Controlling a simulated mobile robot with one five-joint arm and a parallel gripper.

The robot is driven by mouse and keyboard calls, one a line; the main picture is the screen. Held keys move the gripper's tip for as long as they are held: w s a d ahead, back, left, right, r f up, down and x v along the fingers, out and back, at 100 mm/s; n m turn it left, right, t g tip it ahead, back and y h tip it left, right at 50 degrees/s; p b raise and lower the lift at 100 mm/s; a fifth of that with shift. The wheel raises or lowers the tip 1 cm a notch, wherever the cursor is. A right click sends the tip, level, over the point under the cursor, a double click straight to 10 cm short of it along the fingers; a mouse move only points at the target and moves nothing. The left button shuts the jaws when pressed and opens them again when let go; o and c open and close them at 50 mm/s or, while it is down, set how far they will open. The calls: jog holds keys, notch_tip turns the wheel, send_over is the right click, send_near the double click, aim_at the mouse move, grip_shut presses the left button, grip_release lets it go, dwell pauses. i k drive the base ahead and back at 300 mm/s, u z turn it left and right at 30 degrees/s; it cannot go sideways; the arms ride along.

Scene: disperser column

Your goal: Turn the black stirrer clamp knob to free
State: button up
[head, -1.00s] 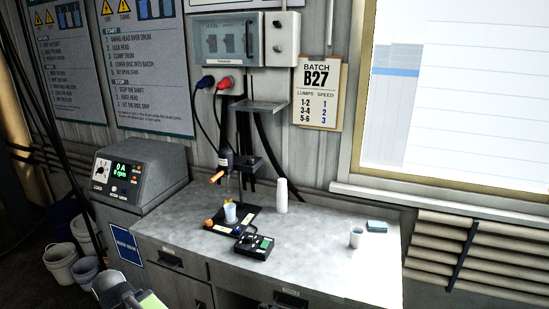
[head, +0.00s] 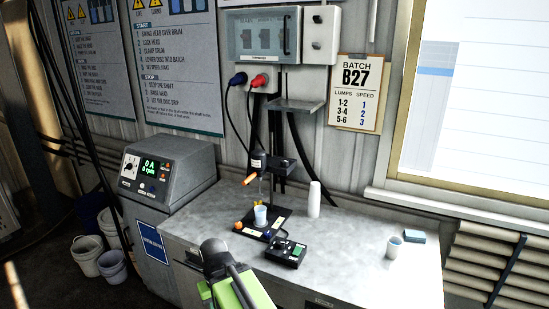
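The lab stirrer (head: 258,162) stands on a black base plate (head: 282,218) on the bench. A black clamp piece (head: 284,166) sits beside the body on the stand. The black clamp knob is too small and dark to tell apart from it. A pale cup (head: 260,215) stands under the shaft. A green and black part of my arm rises at the bottom centre, in front of the bench. My gripper's fingertips do not show.
A grey console (head: 165,172) is at left. A shelf (head: 297,105) overhangs the stirrer.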

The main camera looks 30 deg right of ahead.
aim_at(284, 162)
jog(key=i, duration=0.9)
jog(key=z, duration=0.05)
